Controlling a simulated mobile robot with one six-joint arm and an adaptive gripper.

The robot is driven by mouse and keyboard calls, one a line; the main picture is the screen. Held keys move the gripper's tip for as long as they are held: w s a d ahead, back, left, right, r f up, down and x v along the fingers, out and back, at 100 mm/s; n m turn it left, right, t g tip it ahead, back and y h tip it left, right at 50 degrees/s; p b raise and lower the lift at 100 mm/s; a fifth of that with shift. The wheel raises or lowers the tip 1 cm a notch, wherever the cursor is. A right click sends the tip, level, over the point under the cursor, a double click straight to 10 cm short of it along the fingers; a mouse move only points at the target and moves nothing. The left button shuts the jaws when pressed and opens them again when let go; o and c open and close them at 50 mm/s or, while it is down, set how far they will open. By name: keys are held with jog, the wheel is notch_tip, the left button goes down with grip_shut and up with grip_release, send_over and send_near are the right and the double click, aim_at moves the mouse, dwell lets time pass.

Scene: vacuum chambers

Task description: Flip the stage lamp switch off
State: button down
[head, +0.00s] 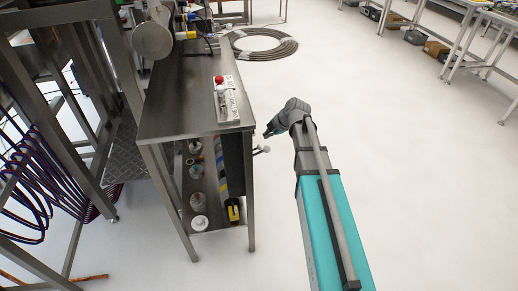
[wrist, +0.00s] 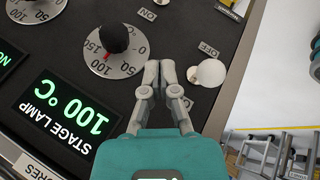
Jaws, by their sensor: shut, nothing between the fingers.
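The stage lamp panel shows upside down in the wrist view, with a lit green STAGE LAMP display (wrist: 68,112) reading 100 °C. Beside it is a black knob (wrist: 115,38) on a round scale. The switch (wrist: 208,73) has a white ball tip and stands near the OFF label; I cannot tell its position for certain. In the head view a white-tipped lever (head: 264,149) sticks out from the bench's right side. My gripper (wrist: 159,66) is shut and empty, its fingertips between the knob and the switch, apart from the ball. It also shows in the head view (head: 268,132).
The metal bench (head: 180,100) carries a box with a red button (head: 219,79). Several round items and a black-yellow object (head: 233,210) sit on its lower shelf. A coiled hose (head: 263,45) lies on the floor behind.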

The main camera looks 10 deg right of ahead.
jog(key=shift+w+f, duration=0.2)
jog(key=shift+f, duration=0.35)
jog(key=shift+f+b, duration=0.1)
jog(key=shift+b, duration=0.25)
jog(key=w+d+b+x, duration=0.1)
jog(key=d+b+x, duration=0.1)
jog(key=b+x, duration=0.9)
jog(key=shift+w+a+f, duration=0.15)
jog(key=shift+w+f, duration=0.25)
jog(key=shift+f, duration=0.6)
jog(key=shift+a, duration=0.15)
